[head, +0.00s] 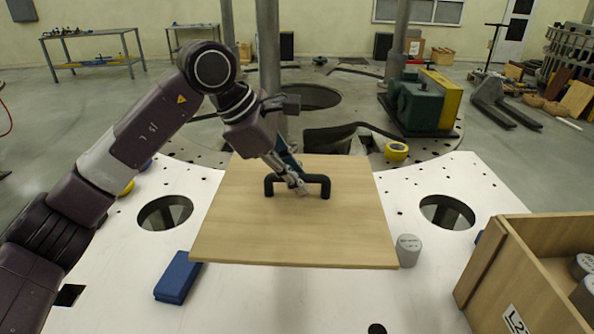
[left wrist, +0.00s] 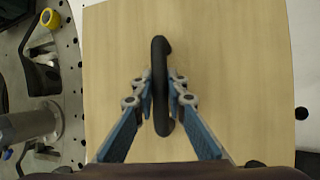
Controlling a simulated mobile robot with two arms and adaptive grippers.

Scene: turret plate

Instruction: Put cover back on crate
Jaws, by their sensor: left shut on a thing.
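The cover (head: 290,235) is a light wooden board with a black arched handle (head: 325,185). In the head view it is at the middle, over the white plate; I cannot tell exactly how high. My left gripper (head: 301,187) is shut on the handle near its middle. In the left wrist view the blue-grey fingers (left wrist: 163,98) close on the black handle (left wrist: 161,60) from both sides, with the cover (left wrist: 230,60) filling the middle. The open wooden crate (head: 525,290) stands at the right, with grey cylinders (head: 583,265) inside. My right gripper is not in view.
The white plate (head: 420,290) has round holes either side of the cover. A blue box (head: 178,277) lies at the cover's front left. A grey cylinder (head: 408,250) stands by its right corner. A yellow tape roll (head: 396,151) and a green machine (head: 415,105) are behind.

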